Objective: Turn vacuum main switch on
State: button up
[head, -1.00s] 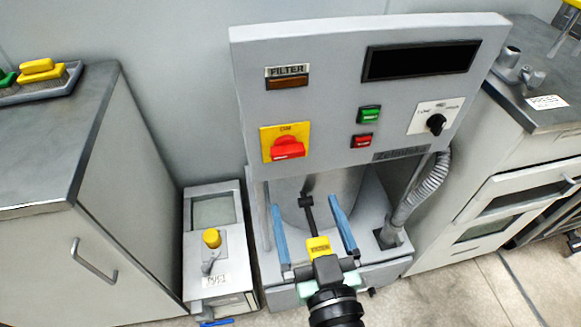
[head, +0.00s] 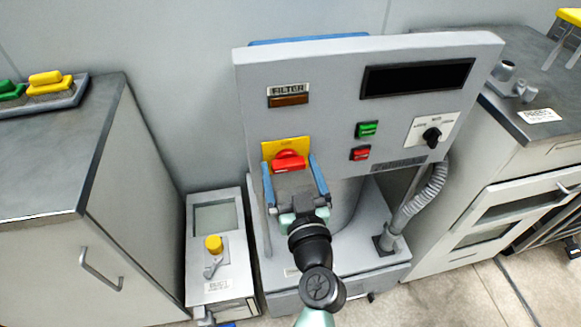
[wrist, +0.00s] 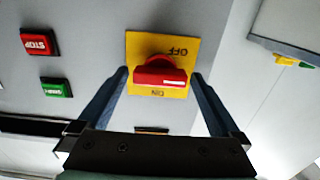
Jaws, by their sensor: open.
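The main switch is a red rotary knob (head: 289,161) on a yellow plate (head: 270,149) at the lower left of the grey control panel (head: 330,110). In the wrist view the red knob (wrist: 160,77) lies across the yellow plate (wrist: 182,45), which has OFF and ON lettering and appears upside down. My gripper (head: 291,168) is open, its two blue fingers on either side of the knob in the head view. In the wrist view the fingers (wrist: 160,75) flank the knob with gaps on both sides. I cannot tell how near the tips are to the panel.
A green button (head: 368,129) and a red button (head: 360,153) sit right of the switch. A black selector (head: 432,137) is further right, above a ribbed hose (head: 424,195). A small unit with a yellow knob (head: 214,243) stands lower left, beside a cabinet (head: 140,190).

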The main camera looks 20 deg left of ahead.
jog(key=c, duration=1.2)
jog(key=shift+m, duration=0.4)
jog(key=m+b, duration=0.1)
jog(key=m, duration=0.2)
jog(key=shift+f+m, duration=0.1)
jog(key=shift+m, duration=0.3)
jog(key=m, duration=0.9)
jog(key=shift+d+m+p, duration=0.1)
jog(key=shift+m+p, duration=0.7)
jog(key=shift+m, duration=1.4)
